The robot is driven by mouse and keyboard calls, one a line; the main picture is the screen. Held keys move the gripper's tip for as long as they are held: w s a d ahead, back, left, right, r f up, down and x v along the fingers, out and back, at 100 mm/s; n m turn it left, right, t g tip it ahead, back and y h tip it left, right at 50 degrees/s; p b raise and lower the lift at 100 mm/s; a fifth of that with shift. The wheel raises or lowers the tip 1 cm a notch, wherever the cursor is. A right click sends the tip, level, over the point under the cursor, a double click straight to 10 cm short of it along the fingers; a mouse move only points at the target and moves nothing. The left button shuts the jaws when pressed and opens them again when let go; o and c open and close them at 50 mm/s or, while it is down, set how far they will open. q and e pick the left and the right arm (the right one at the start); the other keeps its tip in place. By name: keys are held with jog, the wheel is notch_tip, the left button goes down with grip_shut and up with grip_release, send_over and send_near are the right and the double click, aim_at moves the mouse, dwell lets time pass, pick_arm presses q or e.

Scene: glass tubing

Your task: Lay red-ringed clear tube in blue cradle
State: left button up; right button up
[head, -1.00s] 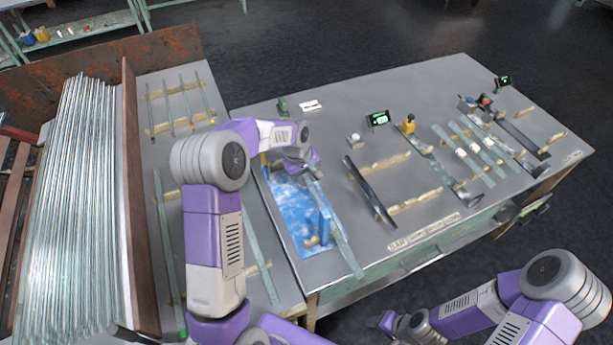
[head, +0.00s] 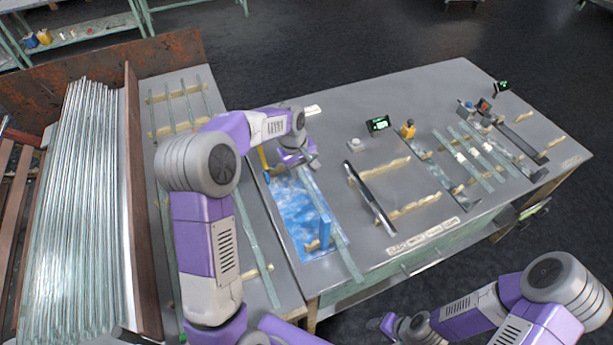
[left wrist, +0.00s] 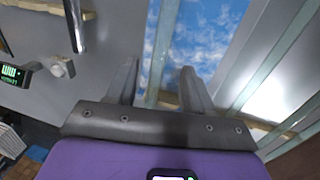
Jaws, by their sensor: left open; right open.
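A long clear tube (head: 341,251) lies over the blue-and-white mat (head: 290,220), its near end reaching past the table's front edge. It passes beside or over the blue upright (head: 324,233) of the cradle; I cannot tell whether it is seated. No red ring can be made out. My left gripper (head: 299,163) is at the tube's far part. In the left wrist view my left gripper (left wrist: 160,78) is open, with the tube (left wrist: 161,45) running between its spread fingers. My right gripper (head: 384,322) is open, low in front of the table, away from the tube.
A dark bar (head: 369,197) on wooden rests stands right of the mat. Several tubes lie on racks (head: 480,160) farther right. A large bundle of tubes (head: 80,210) fills the left bin. Small green displays (head: 378,124) stand at the back.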

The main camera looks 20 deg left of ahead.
pick_arm(q)
jog(key=r, duration=0.4)
jog(key=r+p, duration=0.1)
jog(key=shift+s+a+r, duration=0.4)
dwell(0.4)
